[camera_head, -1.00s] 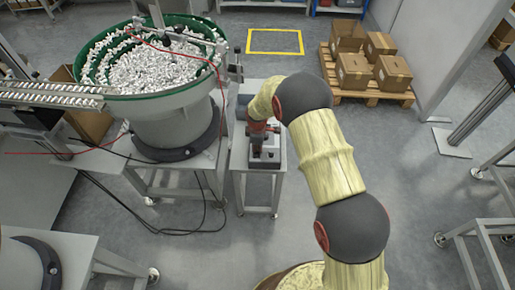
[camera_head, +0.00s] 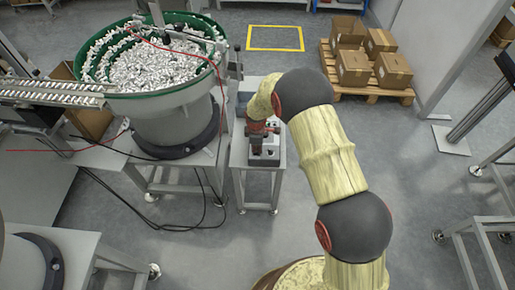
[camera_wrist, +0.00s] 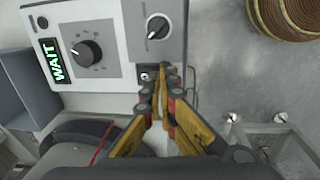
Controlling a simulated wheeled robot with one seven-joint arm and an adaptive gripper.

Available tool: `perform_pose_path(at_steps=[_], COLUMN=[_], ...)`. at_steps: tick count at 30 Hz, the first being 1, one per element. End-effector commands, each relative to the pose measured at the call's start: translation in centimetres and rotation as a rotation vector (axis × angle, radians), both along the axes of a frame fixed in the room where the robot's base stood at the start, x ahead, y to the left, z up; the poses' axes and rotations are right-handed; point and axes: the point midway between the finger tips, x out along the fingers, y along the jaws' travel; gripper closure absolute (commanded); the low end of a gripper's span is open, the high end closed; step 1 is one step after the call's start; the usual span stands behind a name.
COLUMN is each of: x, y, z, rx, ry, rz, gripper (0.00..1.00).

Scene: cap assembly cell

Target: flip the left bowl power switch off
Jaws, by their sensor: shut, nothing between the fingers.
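A grey control box (camera_wrist: 90,58) fills the upper left of the wrist view. It has a green "WAIT" display (camera_wrist: 53,60), a large black dial (camera_wrist: 86,52) and a smaller black knob (camera_wrist: 158,27). A small switch (camera_wrist: 146,76) sits at the box's lower edge, beside my fingertips and partly hidden by them. I cannot read its position or any label. My gripper (camera_wrist: 161,74) is shut and empty, its tips at or very near this switch; contact cannot be told. In the head view, my gripper (camera_head: 256,143) points down over the box (camera_head: 266,157) on a small stand.
A green-rimmed bowl feeder (camera_head: 165,95) full of metal parts stands left of the stand (camera_head: 240,170). Black cables (camera_head: 180,229) hang between them. Boxes on a pallet (camera_head: 375,92) stand at the back right.

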Motion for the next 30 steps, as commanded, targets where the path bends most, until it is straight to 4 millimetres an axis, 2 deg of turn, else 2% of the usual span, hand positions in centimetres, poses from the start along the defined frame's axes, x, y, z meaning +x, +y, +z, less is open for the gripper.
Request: perform_pose_path(at_steps=[1, 6, 15, 21, 30], x=[0.1, -0.2, -1.0, -1.2, -1.3], y=[0.3, 0.7, 0.7, 0.8, 0.7], z=[1.5, 5.1, 10.8, 12.5, 12.8], rx=[0.001, 0.002, 0.002, 0.002, 0.001], ry=[-0.004, -0.007, -0.007, -0.006, -0.005], rz=[0.000, -0.004, -0.004, -0.003, -0.003], gripper=[1.00, 1.00, 1.00, 1.00, 1.00])
